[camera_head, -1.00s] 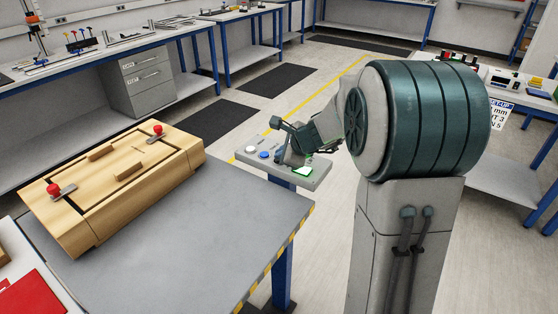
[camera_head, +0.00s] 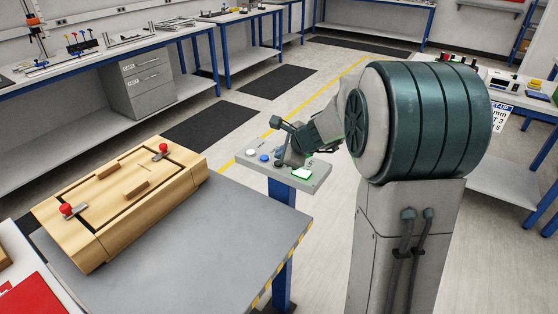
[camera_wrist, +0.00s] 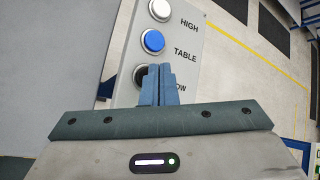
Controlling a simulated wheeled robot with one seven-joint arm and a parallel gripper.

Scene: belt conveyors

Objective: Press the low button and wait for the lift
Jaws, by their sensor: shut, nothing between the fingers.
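The button panel (camera_head: 313,181) stands right of the lift table. In the wrist view, the panel (camera_wrist: 188,70) carries a white button (camera_wrist: 161,10) marked HIGH, a blue button (camera_wrist: 152,41) marked TABLE and a dark low button (camera_wrist: 139,76), its label partly covered. My gripper (camera_wrist: 155,70) is shut and empty, its fingertips over or beside the low button; contact cannot be told. In the head view, my gripper (camera_head: 281,160) reaches down to the panel. The grey lift table (camera_head: 215,235) bears a wooden case (camera_head: 120,194) with red-knobbed clamps.
A red item (camera_head: 35,295) lies on a surface at the lower left. Blue-legged benches (camera_head: 200,27) line the back wall, with a grey drawer cabinet (camera_head: 145,82) below. Dark mats (camera_head: 210,127) and a yellow line mark the otherwise open floor.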

